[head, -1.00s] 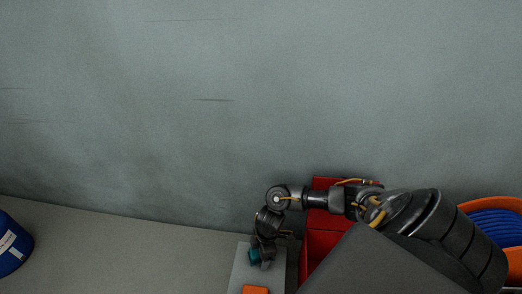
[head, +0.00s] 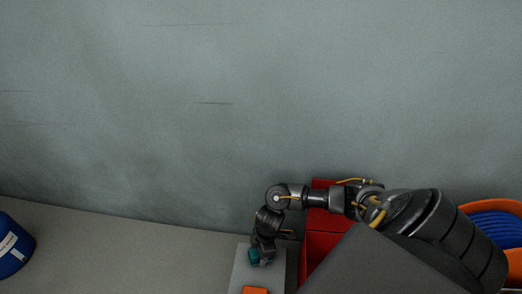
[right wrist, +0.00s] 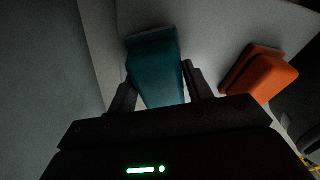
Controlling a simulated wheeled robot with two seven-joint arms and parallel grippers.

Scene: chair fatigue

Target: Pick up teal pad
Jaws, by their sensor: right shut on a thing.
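The teal pad (head: 254,258) is at the far end of a light grey plate (head: 243,273) in the head view. My right gripper (head: 262,258) is at the pad, pointing down. In the right wrist view the teal pad (right wrist: 157,75) stands between the two fingers of my right gripper (right wrist: 160,92), which is shut on it. Whether the pad touches the plate I cannot tell. My left gripper is not in view.
An orange pad (head: 255,290) lies on the plate near the teal one; it also shows in the right wrist view (right wrist: 262,76). A red bin (head: 313,246) stands just right of the plate. A blue drum (head: 12,246) is at far left. A grey wall rises behind.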

